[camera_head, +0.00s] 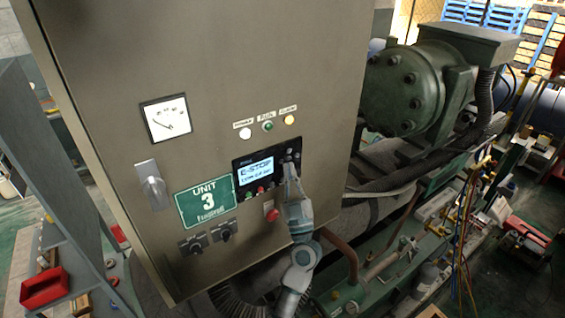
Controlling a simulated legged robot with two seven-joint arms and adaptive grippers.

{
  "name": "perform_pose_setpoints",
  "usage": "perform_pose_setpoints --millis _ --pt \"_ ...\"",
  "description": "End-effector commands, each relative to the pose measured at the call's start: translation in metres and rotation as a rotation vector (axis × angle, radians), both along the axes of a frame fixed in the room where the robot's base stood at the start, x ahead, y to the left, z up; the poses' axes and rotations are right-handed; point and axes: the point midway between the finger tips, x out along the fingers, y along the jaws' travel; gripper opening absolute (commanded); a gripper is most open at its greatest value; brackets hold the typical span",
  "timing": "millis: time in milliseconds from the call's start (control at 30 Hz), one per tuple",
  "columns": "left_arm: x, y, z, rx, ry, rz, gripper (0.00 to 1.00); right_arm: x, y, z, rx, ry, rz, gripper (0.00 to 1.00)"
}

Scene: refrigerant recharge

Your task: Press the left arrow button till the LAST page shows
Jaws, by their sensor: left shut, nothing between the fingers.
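A dark control panel (240,184) is set in the front of the grey cabinet. Its lit display (256,171) shows large text that looks like "E-STOP" with a smaller line below, too small to read surely. Small buttons (290,153) sit at the panel's right side, and coloured ones, red and green, lie under the display. My left gripper (290,170) is shut and empty, with its tips at the panel's right side just below the small buttons. I cannot tell whether it touches one. The arrow markings cannot be made out. My right gripper is not in view.
A green compressor (405,90) and pipes stand at the right.

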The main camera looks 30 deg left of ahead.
Motion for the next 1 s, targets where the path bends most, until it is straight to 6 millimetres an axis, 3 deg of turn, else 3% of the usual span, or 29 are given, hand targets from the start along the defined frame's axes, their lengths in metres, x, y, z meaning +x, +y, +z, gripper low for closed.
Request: perform_pose_setpoints --millis 1000 --pt "0.0009 0.0037 0.0022 0.001 0.001 0.001 0.00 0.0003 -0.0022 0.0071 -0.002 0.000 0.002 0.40"
